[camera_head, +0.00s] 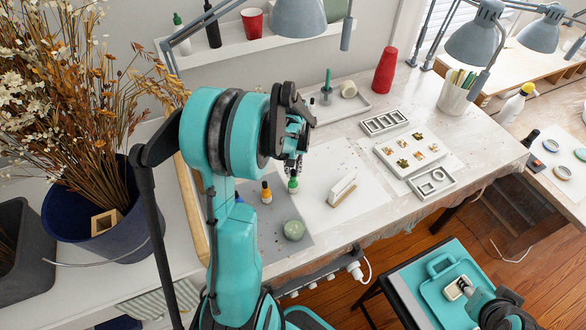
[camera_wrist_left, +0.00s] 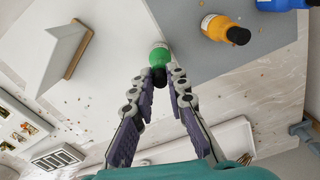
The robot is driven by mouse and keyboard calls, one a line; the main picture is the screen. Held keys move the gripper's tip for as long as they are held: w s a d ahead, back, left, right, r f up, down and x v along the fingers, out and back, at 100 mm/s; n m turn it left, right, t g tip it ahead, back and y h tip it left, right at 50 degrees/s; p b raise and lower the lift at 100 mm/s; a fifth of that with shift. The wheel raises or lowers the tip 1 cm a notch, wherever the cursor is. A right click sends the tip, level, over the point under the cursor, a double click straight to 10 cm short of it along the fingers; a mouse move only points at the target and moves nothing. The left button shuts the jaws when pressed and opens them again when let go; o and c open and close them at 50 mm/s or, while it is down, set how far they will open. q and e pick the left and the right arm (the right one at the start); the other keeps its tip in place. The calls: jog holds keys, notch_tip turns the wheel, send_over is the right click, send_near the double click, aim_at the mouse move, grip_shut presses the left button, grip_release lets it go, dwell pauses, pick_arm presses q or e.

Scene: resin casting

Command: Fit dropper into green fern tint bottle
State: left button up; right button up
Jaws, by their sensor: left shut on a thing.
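The green fern tint bottle (camera_head: 293,185) stands upright on the grey mat below my left gripper (camera_head: 294,166). In the left wrist view the bottle (camera_wrist_left: 159,55) shows its green shoulder and white label. My left gripper (camera_wrist_left: 161,79) is shut on the dropper (camera_wrist_left: 160,77), whose dark top shows between the fingertips. The dropper is in line with the bottle's mouth. The fingers hide the neck, so I cannot tell how deep the dropper sits. My right gripper (camera_head: 466,289) is low at the right, over a teal tray; its fingers are too small to read.
An orange bottle (camera_head: 266,193) and a partly hidden blue bottle (camera_wrist_left: 276,5) stand beside the green one. A white upright block (camera_head: 342,189) is to the right. White moulds (camera_head: 433,182) lie farther right.

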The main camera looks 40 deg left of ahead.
pick_arm(q)
jog(key=shift+f+b, duration=0.45)
jog(key=shift+f, duration=0.25)
jog(key=o, duration=0.8)
jog(key=shift+r, duration=0.1)
jog(key=shift+c, duration=0.2)
